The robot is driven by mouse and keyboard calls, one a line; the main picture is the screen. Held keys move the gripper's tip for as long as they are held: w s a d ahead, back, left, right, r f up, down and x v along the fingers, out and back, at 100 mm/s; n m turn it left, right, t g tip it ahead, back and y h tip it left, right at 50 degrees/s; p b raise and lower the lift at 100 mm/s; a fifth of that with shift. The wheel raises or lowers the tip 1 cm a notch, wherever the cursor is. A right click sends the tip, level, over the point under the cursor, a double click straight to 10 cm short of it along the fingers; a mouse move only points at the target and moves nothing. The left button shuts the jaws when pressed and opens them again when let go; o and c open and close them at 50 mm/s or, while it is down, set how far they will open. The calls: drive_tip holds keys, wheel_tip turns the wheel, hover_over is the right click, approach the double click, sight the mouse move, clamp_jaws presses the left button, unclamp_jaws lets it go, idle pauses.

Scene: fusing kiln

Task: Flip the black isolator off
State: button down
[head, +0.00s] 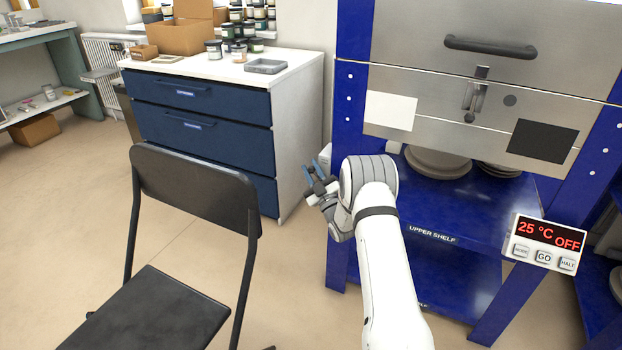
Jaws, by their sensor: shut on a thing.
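My gripper (314,177) is at the left side of the kiln (455,75), low beside its blue frame. Its fingers have bluish tips and point up and to the left, close to a small pale box (325,154) at the kiln's left edge. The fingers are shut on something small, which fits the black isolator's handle. The fingers and the arm largely hide it, so its position, on or off, cannot be read. The kiln's controller (545,243) at the right shows 25 °C and OFF.
A black chair (195,190) stands at the front left. A drawer cabinet (200,125) with navy fronts stands behind my gripper, with jars and a cardboard box (182,36) on top. Blue shelves (470,210) under the kiln hold round plates. Open floor lies between chair and cabinet.

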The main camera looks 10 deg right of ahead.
idle(0.3)
drive_tip(key=c, duration=1.3)
unclamp_jaws()
drive_tip(key=shift+o, duration=0.2)
drive_tip(key=shift+d+r+p, duration=0.1)
drive_tip(key=shift+r+p, duration=0.1)
drive_tip(key=shift+p, duration=0.1)
